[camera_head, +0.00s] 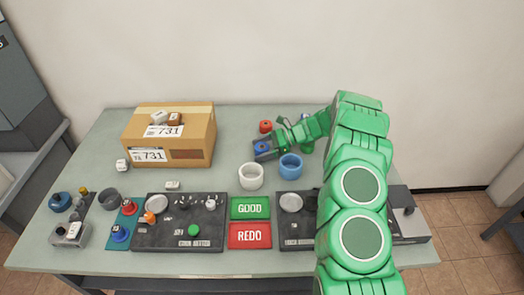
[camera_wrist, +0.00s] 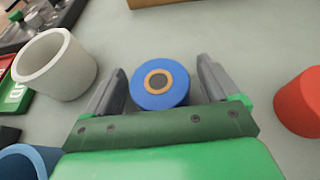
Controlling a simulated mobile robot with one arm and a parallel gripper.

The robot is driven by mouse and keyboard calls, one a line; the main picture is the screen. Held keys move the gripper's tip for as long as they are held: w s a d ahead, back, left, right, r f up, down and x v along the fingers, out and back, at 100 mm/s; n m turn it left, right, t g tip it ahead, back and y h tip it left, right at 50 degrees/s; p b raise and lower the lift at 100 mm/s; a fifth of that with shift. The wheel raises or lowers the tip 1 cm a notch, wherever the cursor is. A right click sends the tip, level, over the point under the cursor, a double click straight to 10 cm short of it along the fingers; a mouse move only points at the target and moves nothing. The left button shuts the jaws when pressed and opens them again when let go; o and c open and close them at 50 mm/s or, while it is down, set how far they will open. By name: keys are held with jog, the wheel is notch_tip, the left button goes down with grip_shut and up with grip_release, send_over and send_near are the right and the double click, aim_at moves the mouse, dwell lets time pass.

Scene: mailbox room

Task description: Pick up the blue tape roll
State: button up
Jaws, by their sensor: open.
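The blue tape roll (camera_wrist: 160,99) has a brown core and lies flat on the table. It sits between the two open fingers of my gripper (camera_wrist: 160,90), with a gap visible on each side of it. In the head view the tape roll (camera_head: 262,147) shows as a small blue disc at my gripper (camera_head: 264,150), partly covered by it. The wrist view does not show clearly how high my fingers are above the table.
A red roll (camera_head: 265,126) stands just behind my gripper. A white cup (camera_head: 251,176) and a blue cup (camera_head: 290,166) stand in front. A cardboard box (camera_head: 185,141) is to the left. Button panels (camera_head: 180,233) and GOOD (camera_head: 250,207) and REDO (camera_head: 250,235) mats fill the front.

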jog(key=c, duration=1.1)
jog(key=shift+o, duration=0.2)
jog(key=shift+r, duration=0.15)
